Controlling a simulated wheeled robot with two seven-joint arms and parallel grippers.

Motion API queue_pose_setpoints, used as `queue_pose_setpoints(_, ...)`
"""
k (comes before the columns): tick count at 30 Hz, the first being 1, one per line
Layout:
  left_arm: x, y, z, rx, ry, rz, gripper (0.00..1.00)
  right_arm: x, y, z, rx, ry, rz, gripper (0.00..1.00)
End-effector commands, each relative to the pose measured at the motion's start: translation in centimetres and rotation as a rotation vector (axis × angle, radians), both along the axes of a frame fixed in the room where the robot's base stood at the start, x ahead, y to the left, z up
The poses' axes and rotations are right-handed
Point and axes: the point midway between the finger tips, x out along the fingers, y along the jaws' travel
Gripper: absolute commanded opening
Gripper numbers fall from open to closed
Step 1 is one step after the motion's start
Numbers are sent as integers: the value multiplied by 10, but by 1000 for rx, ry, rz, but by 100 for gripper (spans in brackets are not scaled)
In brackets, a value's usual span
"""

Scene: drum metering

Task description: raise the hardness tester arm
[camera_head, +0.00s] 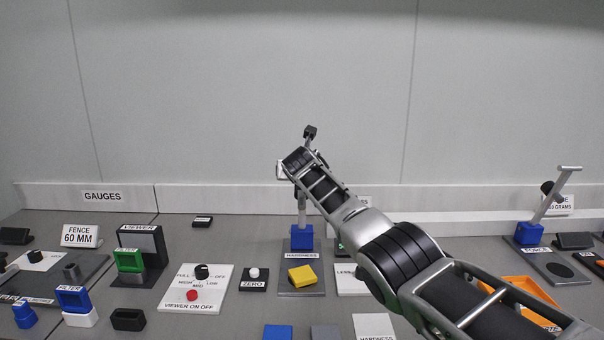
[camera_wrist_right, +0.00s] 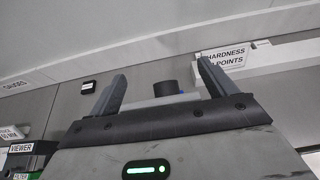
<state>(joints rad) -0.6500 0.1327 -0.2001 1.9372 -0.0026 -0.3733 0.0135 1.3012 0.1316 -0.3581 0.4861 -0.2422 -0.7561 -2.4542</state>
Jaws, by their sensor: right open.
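The hardness tester has a blue base block (camera_head: 302,237) and an upright grey post on a dark plate labelled HARDNESS. Its upper part is mostly hidden behind my right arm in the head view. My right gripper is at the top of that post, hidden by my wrist there. In the right wrist view my right gripper (camera_wrist_right: 163,90) is open, its two dark fingers apart. A dark cylindrical knob (camera_wrist_right: 165,88) shows between the fingers, with a pale grey bar below it. I cannot tell whether either finger touches it. My left gripper is not in view.
A yellow block (camera_head: 301,275) lies on the tester's plate. The viewer (camera_head: 143,252), a switch panel (camera_head: 197,288) and the ZERO button (camera_head: 254,278) stand left. An orange tray (camera_head: 532,290) and the FORCE device (camera_head: 529,233) stand right. My right arm crosses above the bench.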

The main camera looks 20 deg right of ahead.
Motion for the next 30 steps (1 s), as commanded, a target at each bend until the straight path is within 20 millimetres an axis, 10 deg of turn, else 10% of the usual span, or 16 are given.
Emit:
queue_pose_setpoints(14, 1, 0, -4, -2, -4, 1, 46, -21, 10, 12, -3, -7, 2, 84)
queue_pose_setpoints(30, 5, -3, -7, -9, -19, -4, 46, -100, 44, 49, -2, -5, 2, 84)
